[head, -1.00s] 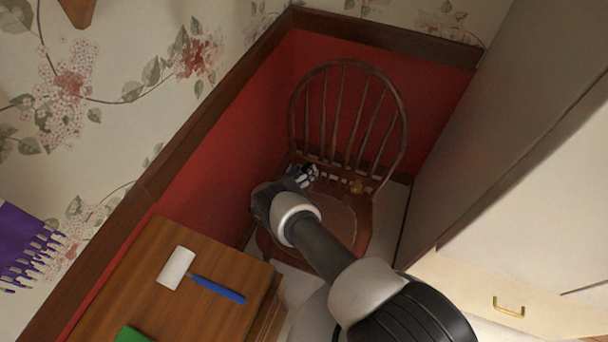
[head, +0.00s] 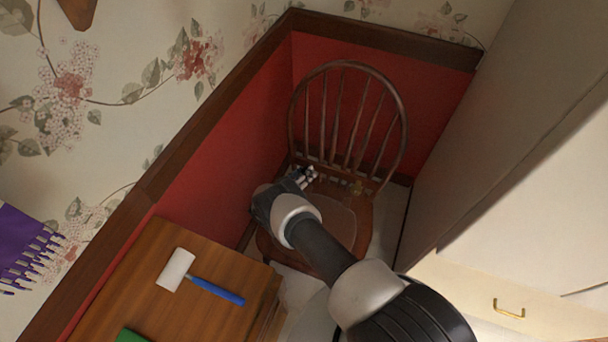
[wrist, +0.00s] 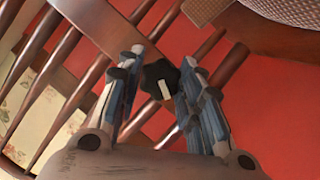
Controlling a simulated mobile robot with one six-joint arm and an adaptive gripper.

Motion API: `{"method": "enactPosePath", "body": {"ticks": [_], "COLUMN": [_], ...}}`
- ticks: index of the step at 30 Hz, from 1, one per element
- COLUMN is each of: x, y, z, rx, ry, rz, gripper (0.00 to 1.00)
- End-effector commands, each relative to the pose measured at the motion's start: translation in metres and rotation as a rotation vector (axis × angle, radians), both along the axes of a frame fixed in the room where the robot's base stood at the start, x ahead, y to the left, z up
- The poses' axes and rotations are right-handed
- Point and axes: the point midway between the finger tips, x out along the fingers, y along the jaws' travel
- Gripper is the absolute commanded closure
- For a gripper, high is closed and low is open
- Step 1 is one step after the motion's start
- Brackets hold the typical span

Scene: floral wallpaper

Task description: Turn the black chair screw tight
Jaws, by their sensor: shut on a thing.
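The wooden spindle-back chair (head: 345,225) stands in the corner by the red wall panel. The black chair screw (wrist: 160,76) is a lobed knob with a white mark, seen in the wrist view between my fingers. My gripper (wrist: 163,66) is shut on it, one finger on each side. In the head view my gripper (head: 307,175) is at the rear left of the seat, by the foot of the spindles. The screw itself cannot be made out there, and my arm hides part of the seat.
A wooden table (head: 220,262) with a blue-handled roller (head: 215,289) stands at front left. A pale cabinet (head: 520,190) closes off the right side. Red wall panelling (head: 235,140) is close on the left.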

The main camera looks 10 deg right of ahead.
Motion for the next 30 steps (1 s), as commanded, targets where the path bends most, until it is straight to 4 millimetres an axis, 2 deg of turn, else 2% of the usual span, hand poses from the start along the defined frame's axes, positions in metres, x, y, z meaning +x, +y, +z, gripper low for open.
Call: {"method": "enactPosePath", "body": {"ticks": [11, 30], "x": [0.0000, -0.0015], "y": [-0.0003, -0.0023], "z": [0.0017, 0.0013], "rx": [0.067, 0.456], "ry": [-0.044, -0.303], "rz": [0.000, 0.000], "gripper": [0.90, 0.90]}}
